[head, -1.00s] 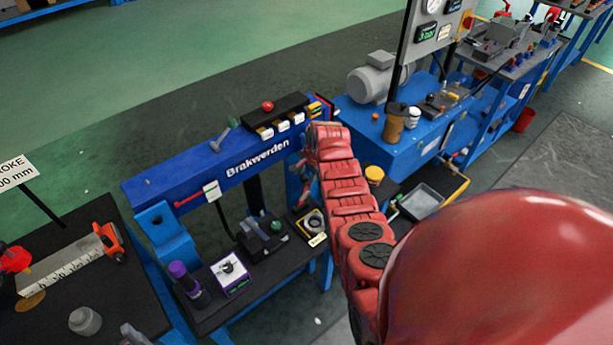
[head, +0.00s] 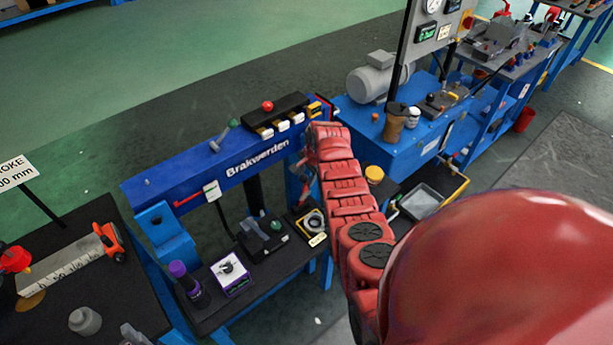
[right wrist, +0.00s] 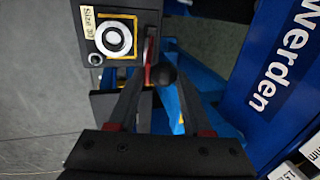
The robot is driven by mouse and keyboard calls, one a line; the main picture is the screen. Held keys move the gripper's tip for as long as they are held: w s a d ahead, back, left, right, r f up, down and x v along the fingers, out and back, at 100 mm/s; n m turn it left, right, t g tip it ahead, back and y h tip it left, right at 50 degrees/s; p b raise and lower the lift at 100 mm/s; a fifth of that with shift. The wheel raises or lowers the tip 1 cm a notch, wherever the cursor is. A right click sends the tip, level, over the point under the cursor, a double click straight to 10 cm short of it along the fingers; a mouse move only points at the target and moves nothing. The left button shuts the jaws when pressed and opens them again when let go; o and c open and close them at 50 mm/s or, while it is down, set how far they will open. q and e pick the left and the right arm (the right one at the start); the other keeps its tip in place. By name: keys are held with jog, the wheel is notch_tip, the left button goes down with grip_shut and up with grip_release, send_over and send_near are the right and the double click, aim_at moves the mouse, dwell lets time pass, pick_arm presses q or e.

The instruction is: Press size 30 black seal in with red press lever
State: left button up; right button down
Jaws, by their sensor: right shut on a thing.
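The size 30 station shows in the right wrist view as a dark block (right wrist: 88,58) with a yellow square outline and a "Size 30" label (right wrist: 87,24). A round fitting (right wrist: 113,39) with a pale ring and dark edge sits inside the square; I cannot clearly separate the black seal from it. The station also shows in the head view (head: 319,240). A red press lever (right wrist: 149,62) with a dark ball knob (right wrist: 165,71) stands beside it. My right gripper (right wrist: 163,80) is shut on the knob; in the head view it (head: 304,172) is partly hidden by my arm. My left gripper is not visible.
The blue "Brakwerden" beam (head: 220,158) runs close behind my right gripper. A purple-edged block (head: 231,274), a purple-capped bottle (head: 186,280) and a dark fixture (head: 262,238) stand on the shelf to the left. A grey tray (head: 421,203) lies to the right.

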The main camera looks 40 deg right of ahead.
jog(key=shift+s+r, duration=0.1)
dwell(0.7)
jog(key=s+d+f+t+y+b, duration=0.1)
jog(key=s+f+t+b, duration=1.4)
jog(key=b, duration=1.8)
jog(key=shift+s+f, duration=0.5)
jog(key=shift+f, duration=0.85)
jog(key=shift+d, duration=0.1)
